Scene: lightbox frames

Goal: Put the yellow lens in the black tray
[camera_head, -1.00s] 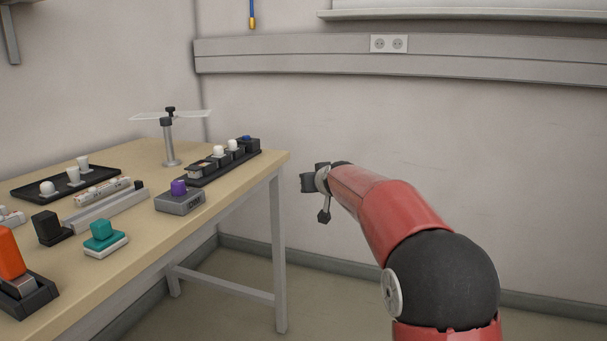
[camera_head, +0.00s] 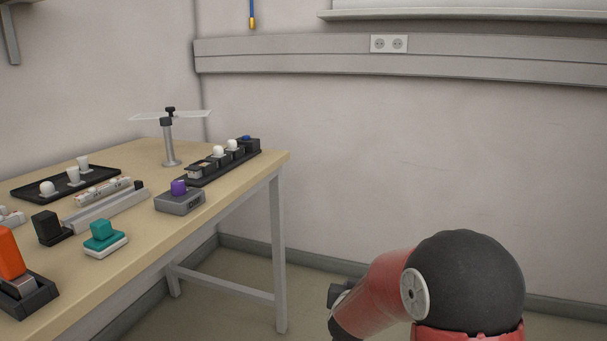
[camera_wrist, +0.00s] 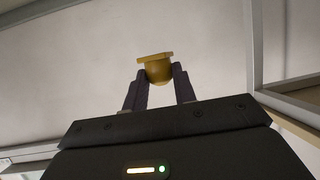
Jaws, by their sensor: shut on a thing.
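My gripper (camera_wrist: 159,80) is shut on the yellow lens (camera_wrist: 155,66), which sits between the two fingertips in the wrist view. The lens has a flat rim on top and a rounded body below. In the head view my arm is low at the bottom right, off the table's right side, and the fingers and lens cannot be made out. A black tray (camera_head: 33,194) lies at the table's far left with several white pieces on it. A second dark, long holder (camera_head: 214,175) stands at the back right edge with several small white-topped blocks.
The wooden table (camera_head: 140,236) has a metal leg (camera_head: 279,250) at its right corner. A grey box with a purple knob (camera_head: 179,187), a teal block (camera_head: 103,231), an orange block (camera_head: 9,255) and a balance-like stand (camera_head: 168,145) are on it. The floor right of the table is clear.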

